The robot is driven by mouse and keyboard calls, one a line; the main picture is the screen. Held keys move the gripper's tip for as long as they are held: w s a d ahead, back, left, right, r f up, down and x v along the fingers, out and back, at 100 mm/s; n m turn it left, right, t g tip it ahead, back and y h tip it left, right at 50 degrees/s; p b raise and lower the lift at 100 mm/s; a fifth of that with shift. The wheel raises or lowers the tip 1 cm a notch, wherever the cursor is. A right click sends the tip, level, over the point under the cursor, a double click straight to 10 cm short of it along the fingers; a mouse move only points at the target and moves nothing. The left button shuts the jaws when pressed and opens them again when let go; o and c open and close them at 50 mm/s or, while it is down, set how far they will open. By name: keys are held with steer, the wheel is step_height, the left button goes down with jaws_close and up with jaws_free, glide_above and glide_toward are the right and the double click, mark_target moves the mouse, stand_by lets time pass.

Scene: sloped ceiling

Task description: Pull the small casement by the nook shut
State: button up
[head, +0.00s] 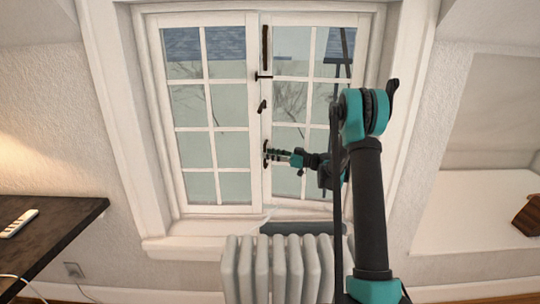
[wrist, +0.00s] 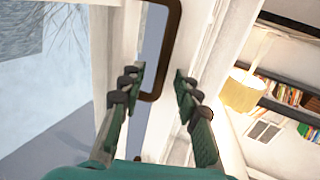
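The casement window has a left sash (head: 207,127) and a right sash (head: 268,182), both with white frames and several panes. The right sash looks slightly ajar at its bottom edge, but how far I cannot tell. A dark bow-shaped pull handle (head: 265,147) sits low on the meeting stile; it shows large in the wrist view (wrist: 151,97). My gripper (head: 277,154) is at this handle. In the wrist view my gripper (wrist: 158,78) is open, with the handle between its fingertips and space on both sides. Contact is not visible.
Other dark fittings, a long bar (head: 265,47) and a latch (head: 262,106), sit higher on the stile. A white radiator (head: 272,270) stands below the sill. A dark desk (head: 50,235) is at left. A pale nook (head: 480,215) is at right.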

steer(key=shift+w+a, duration=0.1)
steer(key=shift+a, duration=0.15)
jaws_close()
stand_by(0.3)
